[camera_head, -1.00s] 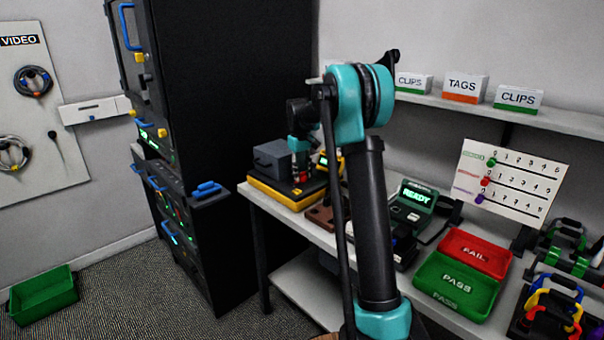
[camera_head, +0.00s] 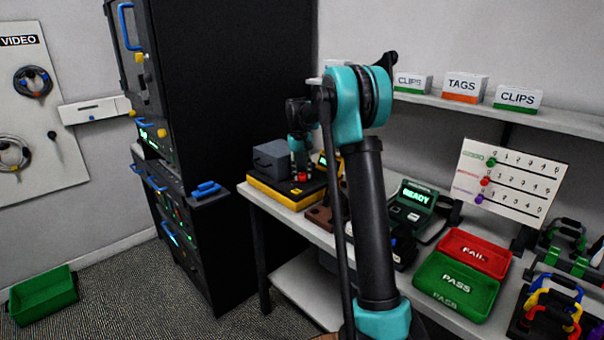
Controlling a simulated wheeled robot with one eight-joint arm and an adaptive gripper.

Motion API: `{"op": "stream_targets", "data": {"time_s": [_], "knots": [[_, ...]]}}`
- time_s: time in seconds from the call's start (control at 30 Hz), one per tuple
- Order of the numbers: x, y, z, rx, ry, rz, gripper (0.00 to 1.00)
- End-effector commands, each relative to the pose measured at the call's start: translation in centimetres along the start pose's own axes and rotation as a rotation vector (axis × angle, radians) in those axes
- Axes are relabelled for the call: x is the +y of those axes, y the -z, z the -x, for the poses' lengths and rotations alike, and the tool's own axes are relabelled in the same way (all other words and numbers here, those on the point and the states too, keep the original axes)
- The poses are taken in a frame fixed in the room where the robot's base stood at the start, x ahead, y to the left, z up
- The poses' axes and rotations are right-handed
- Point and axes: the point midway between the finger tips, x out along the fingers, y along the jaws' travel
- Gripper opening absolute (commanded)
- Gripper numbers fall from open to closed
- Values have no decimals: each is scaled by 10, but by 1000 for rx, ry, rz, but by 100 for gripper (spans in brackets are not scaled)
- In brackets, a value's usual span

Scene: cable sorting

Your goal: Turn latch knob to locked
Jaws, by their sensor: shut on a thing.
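My gripper (camera_head: 300,163) points down over a black and yellow station (camera_head: 266,193) at the table's left end. It is small in the head view and its fingers are hard to make out. A small red knob (camera_head: 303,177) shows right at its fingertips, and the gripper appears shut on it. A grey box (camera_head: 271,157) stands on the same station, just left of the gripper. The knob's angle and any locked or unlocked marking are too small to read.
Right of my arm are a device reading READY (camera_head: 418,195), a red FAIL tray (camera_head: 474,253) and a green PASS tray (camera_head: 456,287). A tall black cabinet (camera_head: 240,80) stands close behind and left of the station. A shelf (camera_head: 560,120) runs above the table.

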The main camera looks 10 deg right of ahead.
Motion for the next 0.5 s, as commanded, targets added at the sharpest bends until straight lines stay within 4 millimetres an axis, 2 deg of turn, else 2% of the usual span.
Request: {"op": "stream_targets", "data": {"time_s": [0.5], "knots": [[-1, 1, 0, -29, 3, -487, 2]]}}
